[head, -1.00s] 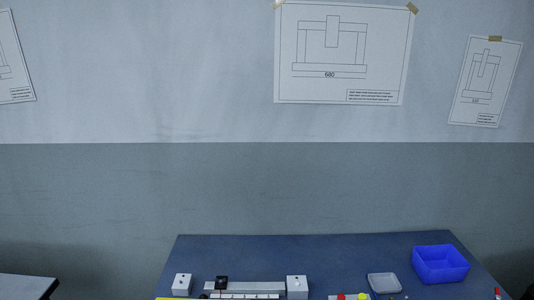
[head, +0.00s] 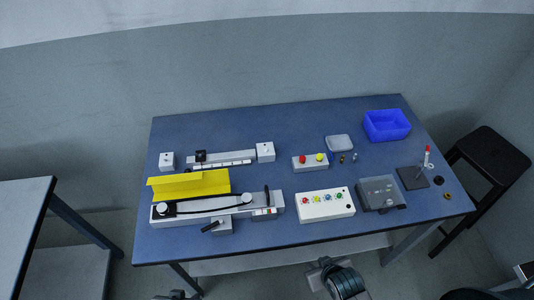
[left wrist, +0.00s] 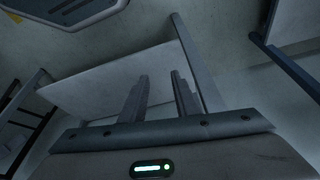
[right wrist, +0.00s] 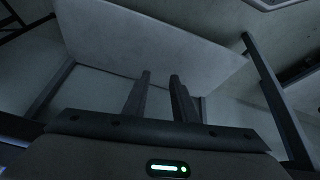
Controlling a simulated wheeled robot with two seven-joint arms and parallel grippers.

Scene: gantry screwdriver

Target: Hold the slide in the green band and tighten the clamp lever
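In the head view a grey belt unit (head: 195,207) lies along the front left of the blue table, with a black belt and round pulleys. A black-handled lever (head: 211,227) sticks out from a block at its front. An upright black handle (head: 267,197) and a small red, white and green marking (head: 265,212) are at its right end. Behind is a rail (head: 232,158) carrying a black block (head: 201,156). I cannot tell which part is the slide. My left gripper (left wrist: 159,76) and right gripper (right wrist: 160,76) are open and empty, below the table's front edge.
A yellow angled guard (head: 190,184) stands between rail and belt unit. Right of these are a white button box (head: 326,205), a red-and-yellow button box (head: 310,162), a grey box (head: 379,194) and a blue bin (head: 387,125). A black stool (head: 490,156) stands right.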

